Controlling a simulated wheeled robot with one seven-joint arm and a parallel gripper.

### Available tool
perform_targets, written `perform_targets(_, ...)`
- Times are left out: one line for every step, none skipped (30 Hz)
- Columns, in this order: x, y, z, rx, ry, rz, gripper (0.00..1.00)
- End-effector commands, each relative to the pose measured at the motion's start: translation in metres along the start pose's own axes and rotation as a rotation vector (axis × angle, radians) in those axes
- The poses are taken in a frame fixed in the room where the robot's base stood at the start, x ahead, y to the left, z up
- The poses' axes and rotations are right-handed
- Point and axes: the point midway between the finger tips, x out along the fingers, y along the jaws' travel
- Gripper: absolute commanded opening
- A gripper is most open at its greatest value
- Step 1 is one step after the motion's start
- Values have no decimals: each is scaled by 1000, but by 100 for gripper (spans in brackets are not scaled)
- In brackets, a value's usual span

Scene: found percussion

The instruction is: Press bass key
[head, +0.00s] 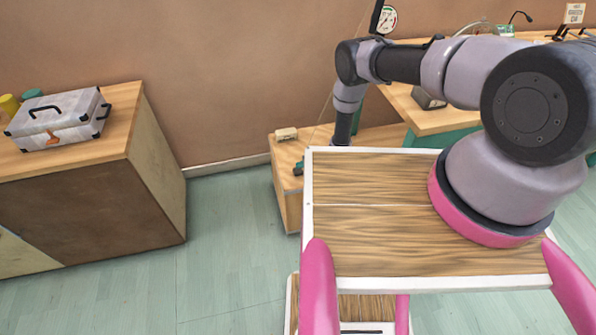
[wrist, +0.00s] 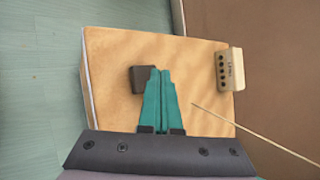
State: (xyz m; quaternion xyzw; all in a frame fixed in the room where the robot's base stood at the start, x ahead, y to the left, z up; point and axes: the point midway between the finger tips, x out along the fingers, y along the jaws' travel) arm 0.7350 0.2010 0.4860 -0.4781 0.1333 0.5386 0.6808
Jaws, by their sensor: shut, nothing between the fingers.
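A small dark block (wrist: 144,80) sits on the pale wooden box top (wrist: 112,60) in the wrist view; it looks like the bass key, but no label on it can be read. My gripper (wrist: 160,71) has its teal fingers together and empty, over the box top. Its tips overlap the right part of the dark block in the picture. I cannot tell whether they touch it.
A cream block with dark holes (wrist: 230,69) stands at the box's right edge. A thin stick (wrist: 255,134) slants beside it. A cabinet (head: 90,205) with a silver case (head: 58,118) is at left. A workbench (head: 438,122) is behind my arm. Green floor (head: 225,255) lies clear between.

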Motion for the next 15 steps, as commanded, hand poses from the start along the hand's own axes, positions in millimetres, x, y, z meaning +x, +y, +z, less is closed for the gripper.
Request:
perform_targets(1, 1, -1, 0, 0, 0, 0)
perform_targets(1, 1, -1, 0, 0, 0, 0)
perform_targets(2, 2, -2, 0, 0, 0, 0)
perform_targets(3, 2, -2, 0, 0, 0, 0)
perform_targets(4, 3, -3, 0, 0, 0, 0)
perform_targets(5, 4, -4, 0, 0, 0, 0)
perform_targets(5, 4, -4, 0, 0, 1, 0)
perform_targets(5, 5, -4, 0, 0, 1, 0)
perform_targets(6, 5, -4, 0, 0, 1, 0)
perform_targets(6, 4, -4, 0, 0, 1, 0)
perform_targets(6, 4, -4, 0, 0, 1, 0)
perform_targets(5, 4, -4, 0, 0, 1, 0)
perform_targets(5, 4, -4, 0, 0, 1, 0)
perform_targets(5, 4, -4, 0, 0, 1, 0)
perform_targets(5, 4, -4, 0, 0, 1, 0)
